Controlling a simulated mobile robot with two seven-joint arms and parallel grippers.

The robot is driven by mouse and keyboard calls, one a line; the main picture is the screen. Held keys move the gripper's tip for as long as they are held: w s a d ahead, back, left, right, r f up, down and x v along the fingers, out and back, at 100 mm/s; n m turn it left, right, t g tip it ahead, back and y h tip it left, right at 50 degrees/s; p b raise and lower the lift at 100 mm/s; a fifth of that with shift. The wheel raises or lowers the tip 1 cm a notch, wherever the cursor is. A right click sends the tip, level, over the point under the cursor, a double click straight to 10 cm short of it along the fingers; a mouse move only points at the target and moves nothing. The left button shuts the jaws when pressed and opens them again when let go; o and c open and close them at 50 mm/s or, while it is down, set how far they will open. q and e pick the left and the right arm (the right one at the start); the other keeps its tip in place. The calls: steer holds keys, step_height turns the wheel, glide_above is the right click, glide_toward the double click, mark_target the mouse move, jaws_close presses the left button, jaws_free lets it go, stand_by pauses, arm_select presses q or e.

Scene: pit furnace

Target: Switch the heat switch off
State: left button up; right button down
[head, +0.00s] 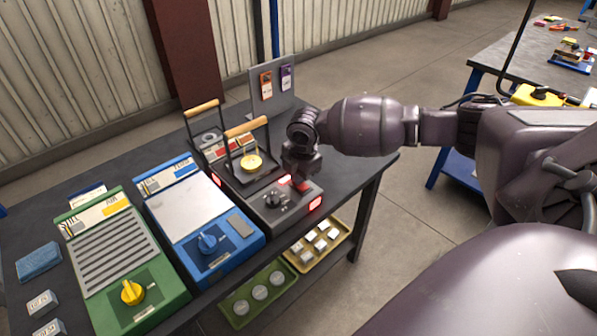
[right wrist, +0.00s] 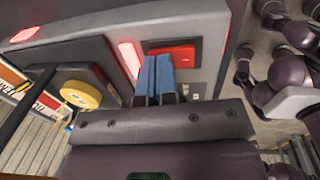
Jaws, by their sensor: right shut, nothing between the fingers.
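The grey furnace unit (head: 268,213) stands at the right end of the dark table, with a black knob (head: 273,200) on top. In the right wrist view, a red rocker switch (right wrist: 178,56) sits in a dark frame on the unit's grey top (right wrist: 195,30). My right gripper (head: 300,178) is low over the unit's right side. Its blue fingers (right wrist: 155,77) are together and empty, with their tips close to the switch's edge; I cannot tell whether they touch. The gripper largely hides the switch in the head view. My left gripper is out of view.
Lit red lamps (head: 315,203) glow on the unit. A yellow round piece (head: 251,161) sits behind the knob, near wooden-handled frames (head: 245,127). A blue unit (head: 206,245) and a green unit (head: 132,292) stand to the left. Trays lie on the lower shelf.

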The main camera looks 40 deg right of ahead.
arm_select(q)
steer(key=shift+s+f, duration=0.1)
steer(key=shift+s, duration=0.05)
arm_select(e)
steer(key=shift+w+f, duration=0.1)
steer(key=shift+f, duration=0.1)
steer(key=shift+s+r+p, duration=0.2)
steer(key=shift+s+p, duration=0.3)
steer(key=shift+s, duration=0.35)
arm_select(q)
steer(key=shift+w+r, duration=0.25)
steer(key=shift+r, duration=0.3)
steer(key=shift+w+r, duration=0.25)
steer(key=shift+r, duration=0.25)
